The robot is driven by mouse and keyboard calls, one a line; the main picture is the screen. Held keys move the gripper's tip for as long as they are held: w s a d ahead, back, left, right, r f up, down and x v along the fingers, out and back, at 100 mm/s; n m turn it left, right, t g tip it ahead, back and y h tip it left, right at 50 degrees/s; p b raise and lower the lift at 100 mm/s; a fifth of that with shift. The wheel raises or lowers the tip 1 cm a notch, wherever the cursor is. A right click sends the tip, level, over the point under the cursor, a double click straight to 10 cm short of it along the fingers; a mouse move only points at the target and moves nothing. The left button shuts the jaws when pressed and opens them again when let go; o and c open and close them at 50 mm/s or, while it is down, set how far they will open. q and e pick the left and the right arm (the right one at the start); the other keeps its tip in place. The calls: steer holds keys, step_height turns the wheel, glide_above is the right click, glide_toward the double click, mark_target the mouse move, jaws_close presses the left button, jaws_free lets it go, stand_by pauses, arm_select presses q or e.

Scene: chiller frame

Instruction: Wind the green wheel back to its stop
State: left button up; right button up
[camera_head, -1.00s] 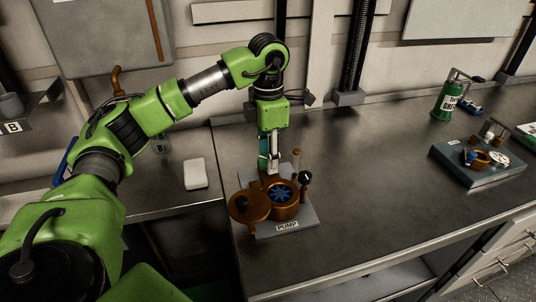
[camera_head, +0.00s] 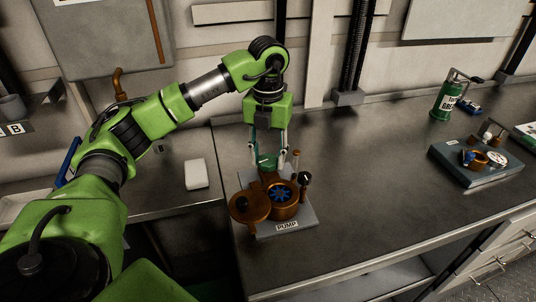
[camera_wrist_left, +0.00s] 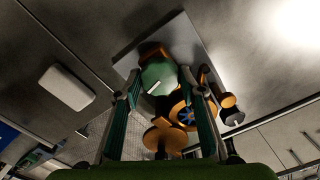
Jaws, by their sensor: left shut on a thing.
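The green wheel (camera_head: 266,161) sits at the back of the pump (camera_head: 283,211), between the fingertips of my left gripper (camera_head: 268,158). The gripper points down and is shut on the wheel, one finger at each side. In the left wrist view the wheel (camera_wrist_left: 158,78) shows as a green disc with a pale mark, between the two fingers (camera_wrist_left: 160,86). The pump is a brown round housing with a blue impeller inside, its round cover (camera_head: 247,206) swung to the left. The wheel's stop cannot be made out. My right gripper is not in view.
The pump stands on a grey plate labelled PUMP (camera_head: 297,226). A short post with a dark knob (camera_head: 305,177) rises close to the right. A white block (camera_head: 195,174) lies to the left. A green canister (camera_head: 447,101) and another unit (camera_head: 477,169) stand far right. The middle bench is clear.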

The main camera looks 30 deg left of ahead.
mark_target(268, 159)
arm_select(q)
steer(key=n, duration=0.4)
steer(key=shift+n+p, duration=0.3)
steer(key=n, duration=0.3)
steer(key=shift+n+p, duration=0.35)
steer(key=shift+n, duration=0.05)
steer(key=n, duration=0.4)
steer(key=shift+p, duration=0.4)
steer(key=shift+n, duration=1.5)
steer(key=shift+p, duration=0.3)
steer(key=o, duration=1.1)
steer(key=shift+r, duration=0.1)
step_height(268, 159, up, 12)
steer(key=shift+f, duration=0.1)
